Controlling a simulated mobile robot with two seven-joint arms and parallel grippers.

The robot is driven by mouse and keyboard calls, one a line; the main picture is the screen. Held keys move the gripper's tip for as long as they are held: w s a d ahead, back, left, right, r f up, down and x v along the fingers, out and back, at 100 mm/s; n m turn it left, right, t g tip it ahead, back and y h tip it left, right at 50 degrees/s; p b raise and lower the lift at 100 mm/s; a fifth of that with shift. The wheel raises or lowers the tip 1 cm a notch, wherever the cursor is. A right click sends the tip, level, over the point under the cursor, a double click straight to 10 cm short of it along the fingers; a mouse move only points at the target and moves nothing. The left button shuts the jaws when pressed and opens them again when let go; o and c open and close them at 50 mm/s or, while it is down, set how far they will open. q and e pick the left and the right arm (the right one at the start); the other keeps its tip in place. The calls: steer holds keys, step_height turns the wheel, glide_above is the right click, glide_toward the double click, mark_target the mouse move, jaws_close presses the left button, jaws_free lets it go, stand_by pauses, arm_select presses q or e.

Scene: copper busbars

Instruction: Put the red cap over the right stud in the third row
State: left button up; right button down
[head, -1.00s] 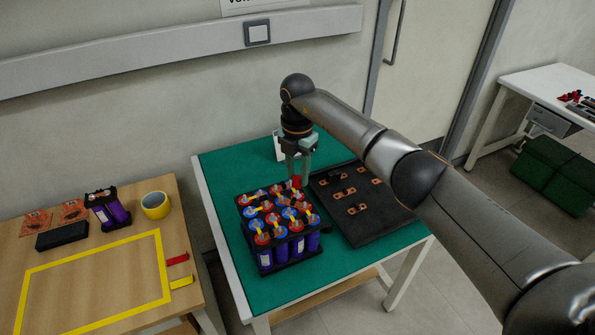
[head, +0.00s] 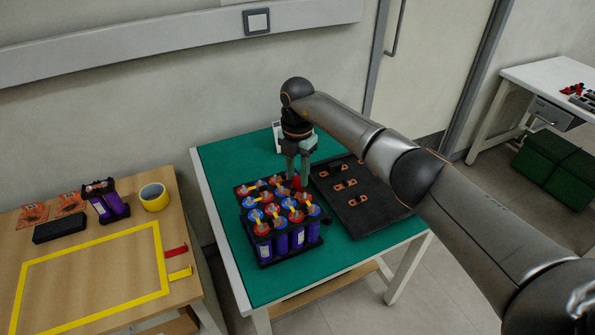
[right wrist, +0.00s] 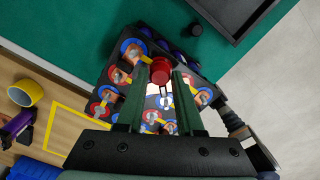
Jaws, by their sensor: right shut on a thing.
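The battery pack (head: 279,245) stands on the green table, with several blue cells in rows; their tops are red or blue, with studs and small bars on them. My right gripper (head: 298,177) points down at the pack's far right side. It is shut on the red cap (right wrist: 161,70), which sits between the fingertips in the right wrist view. The red cap also shows low between the fingers in the head view (head: 297,182). I cannot tell whether the cap touches a stud; the fingers and cap hide the tops beneath. My left gripper is not in view.
A black tray (head: 372,213) with several copper busbars lies right of the pack. A wooden table (head: 85,278) with a yellow-taped rectangle and a yellow roll (head: 154,196) is at the left.

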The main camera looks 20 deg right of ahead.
steer(key=shift+f, duration=0.2)
stand_by(0.4)
steer(key=shift+c, duration=2.3)
jaws_free()
steer(key=shift+r, duration=0.1)
step_height(320, 180, up, 6)
steer(key=p, duration=0.5)
